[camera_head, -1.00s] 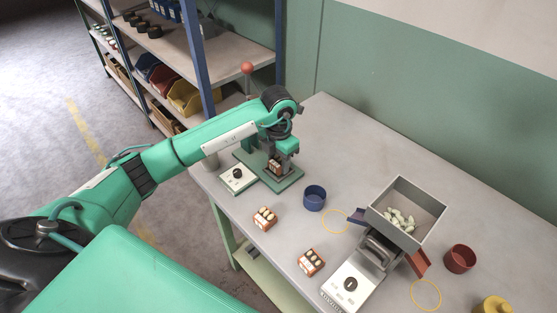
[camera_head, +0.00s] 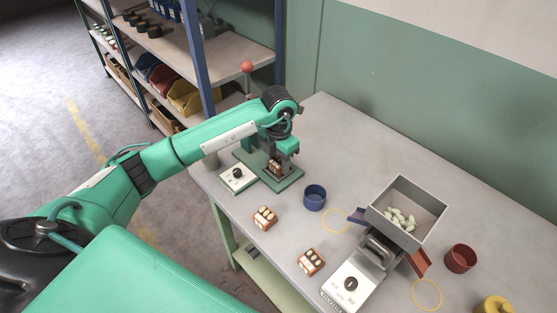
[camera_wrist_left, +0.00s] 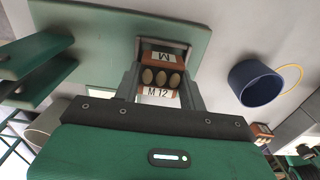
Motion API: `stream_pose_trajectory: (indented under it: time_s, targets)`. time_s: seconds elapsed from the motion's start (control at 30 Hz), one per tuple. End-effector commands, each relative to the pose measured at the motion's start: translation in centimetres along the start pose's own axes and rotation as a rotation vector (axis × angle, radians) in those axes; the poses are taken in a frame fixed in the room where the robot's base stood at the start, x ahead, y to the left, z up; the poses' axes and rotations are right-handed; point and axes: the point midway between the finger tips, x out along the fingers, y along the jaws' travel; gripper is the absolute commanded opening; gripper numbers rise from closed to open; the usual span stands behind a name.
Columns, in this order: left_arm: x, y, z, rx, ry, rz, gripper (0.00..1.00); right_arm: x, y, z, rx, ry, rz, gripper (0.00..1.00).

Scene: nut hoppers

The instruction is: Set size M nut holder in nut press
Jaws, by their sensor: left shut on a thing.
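The nut holder (camera_wrist_left: 157,93) is an orange-brown block with white labels reading M and M 12 and three nuts on top in the left wrist view. My left gripper (camera_wrist_left: 163,88) is shut on it, one finger on each side. In the head view the gripper (camera_head: 280,163) points down over the green base plate of the nut press (camera_head: 287,183). The arm and gripper partly hide the holder and the press. I cannot tell whether the holder touches the plate. The press lever has a red ball (camera_head: 247,67). My right gripper is not in view.
Two similar holders (camera_head: 264,217) (camera_head: 311,261) stand on the table in front. A blue cup (camera_head: 315,197) is right of the press. A grey hopper (camera_head: 411,233) with pale pieces and a red cup (camera_head: 460,258) stand further right. A control box (camera_head: 237,178) sits left of the press.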

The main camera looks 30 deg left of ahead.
Motion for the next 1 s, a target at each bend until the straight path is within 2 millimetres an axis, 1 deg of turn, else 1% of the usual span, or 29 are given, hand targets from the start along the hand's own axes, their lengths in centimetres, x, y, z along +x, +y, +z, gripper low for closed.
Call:
stream_pose_trajectory:
  time_s: [0.07, 0.5, 0.87, 0.9, 0.97, 1.0]
  targets:
    - [0.1, 0.0, 0.0, 0.000, 0.000, 0.000, 0.18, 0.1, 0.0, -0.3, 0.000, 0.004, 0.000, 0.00]
    - [0.9, 0.1, 0.1, -0.001, -0.001, 0.001, 0.18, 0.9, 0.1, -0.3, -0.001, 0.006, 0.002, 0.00]
    - [1.2, 0.1, 0.0, -0.001, 0.001, 0.000, 0.18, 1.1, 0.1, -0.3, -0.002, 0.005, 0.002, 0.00]
    - [1.2, 0.1, 0.0, 0.000, 0.002, 0.000, 0.43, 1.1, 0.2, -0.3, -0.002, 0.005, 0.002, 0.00]
    - [1.3, 0.1, 0.0, -0.001, 0.002, 0.001, 0.55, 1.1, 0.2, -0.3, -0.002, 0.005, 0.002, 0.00]
    - [1.3, 0.1, 0.0, -0.001, 0.002, 0.001, 0.63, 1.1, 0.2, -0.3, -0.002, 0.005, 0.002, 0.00]
